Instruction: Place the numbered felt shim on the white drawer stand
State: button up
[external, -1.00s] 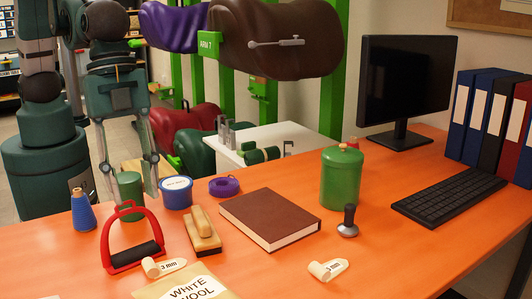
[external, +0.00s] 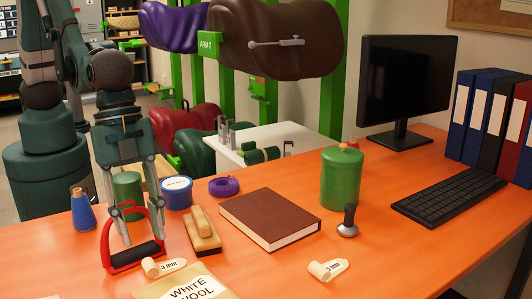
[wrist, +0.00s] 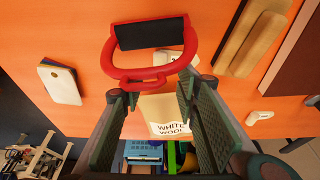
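Two pale felt shims marked 3 mm lie on the orange table: one (external: 165,267) beside the red stirrup, the other (external: 328,270) further right near the front. A pale piece matching the right shim (wrist: 260,116) shows in the wrist view. The white drawer stand (external: 312,140) is behind the table, with clamps and green cylinders on top. My gripper (external: 143,240) is open and low at the red stirrup (external: 108,245). In the wrist view my open fingers (wrist: 150,95) are on either side of the stirrup's arch; contact cannot be told.
The White Wool packet (external: 195,287), wooden brush (external: 203,230), brown book (external: 268,218) and green canister (external: 341,180) stand or lie near.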

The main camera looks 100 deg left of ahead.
aim_at(149, 263)
jog(key=shift+b+x, duration=0.95)
jog(key=shift+x, duration=2.15)
jog(key=c, duration=0.9)
